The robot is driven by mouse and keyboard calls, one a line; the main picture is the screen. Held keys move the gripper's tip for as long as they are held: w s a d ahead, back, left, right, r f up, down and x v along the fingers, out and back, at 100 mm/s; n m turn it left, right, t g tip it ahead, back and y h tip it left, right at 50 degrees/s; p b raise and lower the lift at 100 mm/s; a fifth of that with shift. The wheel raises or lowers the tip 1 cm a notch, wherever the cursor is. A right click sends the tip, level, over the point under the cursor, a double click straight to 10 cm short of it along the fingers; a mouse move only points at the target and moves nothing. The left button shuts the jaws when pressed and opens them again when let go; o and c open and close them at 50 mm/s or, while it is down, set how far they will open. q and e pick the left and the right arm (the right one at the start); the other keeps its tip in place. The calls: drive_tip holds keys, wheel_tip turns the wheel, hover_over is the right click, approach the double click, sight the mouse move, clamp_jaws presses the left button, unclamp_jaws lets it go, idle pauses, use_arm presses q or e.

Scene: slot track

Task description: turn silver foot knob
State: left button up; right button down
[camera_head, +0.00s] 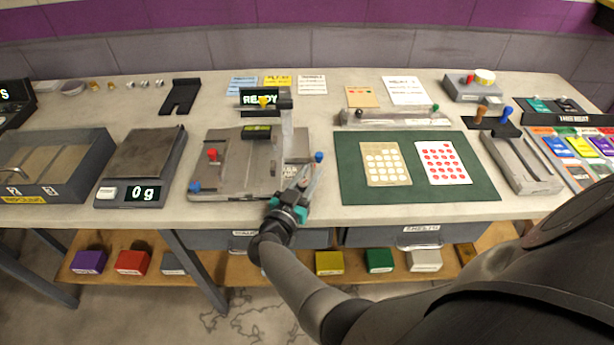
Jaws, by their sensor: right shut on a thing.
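A grey machine (232,172) with a flat bed and an upright post stands at the table's front edge, left of centre. It has a red knob (212,153), blue knobs at its front left (195,187) and right (319,157), and a yellow knob on top (263,101). A READY display is behind it. My right gripper (303,179) reaches up from below to the machine's front right corner. Its jaws are shut on a small part there, seemingly the silver foot knob, which the fingers mostly hide. My left gripper is not in view.
A scale (143,168) reading 0 g and a grey bin (55,168) stand at left. A green mat (416,185) with two cards lies right of the machine. A slotted block (520,163) is further right. Drawers and coloured boxes are below the table.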

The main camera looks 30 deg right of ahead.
drive_tip(key=shift+s+g, duration=0.1)
drive_tip(key=shift+g, duration=0.2)
drive_tip(key=c, duration=0.9)
unclamp_jaws()
